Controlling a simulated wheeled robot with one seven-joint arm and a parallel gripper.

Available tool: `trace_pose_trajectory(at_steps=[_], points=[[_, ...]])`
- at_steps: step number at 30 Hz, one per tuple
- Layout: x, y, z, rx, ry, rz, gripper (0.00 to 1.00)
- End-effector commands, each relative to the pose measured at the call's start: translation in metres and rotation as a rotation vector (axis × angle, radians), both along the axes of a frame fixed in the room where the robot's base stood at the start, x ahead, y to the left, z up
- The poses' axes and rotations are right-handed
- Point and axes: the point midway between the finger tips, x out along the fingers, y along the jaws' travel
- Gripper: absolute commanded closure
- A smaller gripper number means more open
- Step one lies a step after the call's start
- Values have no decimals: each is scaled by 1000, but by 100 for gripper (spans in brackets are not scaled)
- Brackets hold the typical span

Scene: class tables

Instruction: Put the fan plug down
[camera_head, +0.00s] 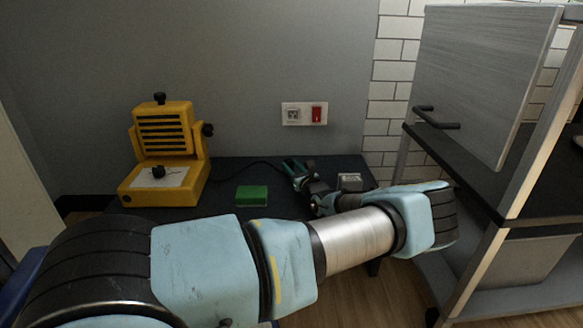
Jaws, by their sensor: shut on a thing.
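My gripper (294,167) reaches over the far side of the dark table (225,177), below the wall socket. It is shut on the fan plug, which is small and mostly hidden by the fingers and wrist. A thin black cord (256,163) runs from the yellow fan (166,155) along the back of the table towards my gripper. The fan stands at the table's left end. I cannot tell whether the plug touches the table.
A white wall plate (304,114) has a socket and a red switch. A green block (252,195) lies on the table left of my gripper. A cabinet with a grey door (487,80) and dark shelf stands at the right. My arm hides the table's front.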

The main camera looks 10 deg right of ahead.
Motion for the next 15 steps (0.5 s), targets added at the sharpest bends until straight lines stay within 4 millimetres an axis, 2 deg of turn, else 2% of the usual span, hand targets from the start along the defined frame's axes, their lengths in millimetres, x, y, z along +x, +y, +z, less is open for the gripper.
trace_pose_trajectory(at_steps=[5,6,13,15], points=[[0,1,-6,1,0,1,100],[0,1,-5,0,0,1,58],[0,0,-5,0,0,1,32],[0,0,-5,0,0,0,32]])
